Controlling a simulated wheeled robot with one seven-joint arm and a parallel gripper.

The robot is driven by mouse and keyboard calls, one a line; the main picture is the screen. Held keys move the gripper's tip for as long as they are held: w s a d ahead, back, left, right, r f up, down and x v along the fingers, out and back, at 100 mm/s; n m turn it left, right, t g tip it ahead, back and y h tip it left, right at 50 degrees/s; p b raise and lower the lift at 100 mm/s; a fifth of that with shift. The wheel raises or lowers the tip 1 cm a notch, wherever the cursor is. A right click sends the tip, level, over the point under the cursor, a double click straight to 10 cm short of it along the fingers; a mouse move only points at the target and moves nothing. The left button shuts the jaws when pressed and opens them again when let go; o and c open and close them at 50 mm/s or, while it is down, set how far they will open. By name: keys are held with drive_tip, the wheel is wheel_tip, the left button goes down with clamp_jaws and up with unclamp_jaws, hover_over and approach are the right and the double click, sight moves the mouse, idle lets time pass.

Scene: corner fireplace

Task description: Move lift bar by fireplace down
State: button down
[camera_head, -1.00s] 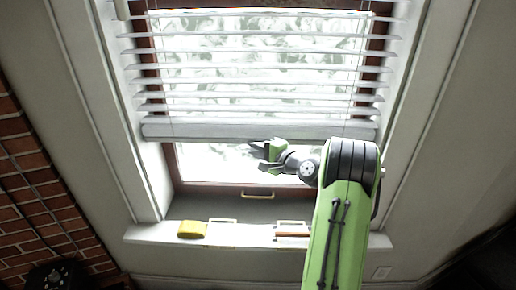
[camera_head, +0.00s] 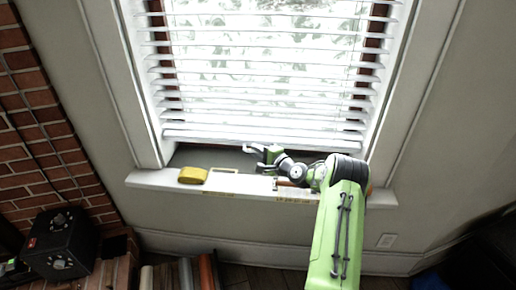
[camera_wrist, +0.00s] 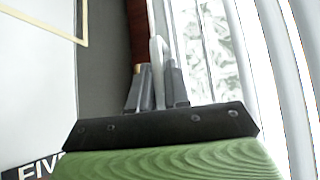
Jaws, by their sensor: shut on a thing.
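The lift bar (camera_head: 265,136) is the pale bottom rail of the white slatted blind on the window. It hangs a short way above the sill and looks roughly level. My gripper (camera_head: 262,154) is at the lower edge of the bar, near its middle. In the wrist view, its grey fingers (camera_wrist: 158,88) are shut on a thin pale part of the bar (camera_wrist: 157,52). The fingertips' far sides are hidden in that view. The blind's slats (camera_wrist: 270,60) run along the right.
The white sill (camera_head: 150,179) below holds a yellow block (camera_head: 193,175) and a thin cream frame (camera_head: 223,170). A brick wall (camera_head: 35,120) and a black box with knobs (camera_head: 60,243) are at the left. The wall right of the window is clear.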

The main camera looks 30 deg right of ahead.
drive_tip(key=shift+f, duration=0.7)
drive_tip(key=shift+r, duration=0.1)
drive_tip(key=c, duration=1.2)
unclamp_jaws()
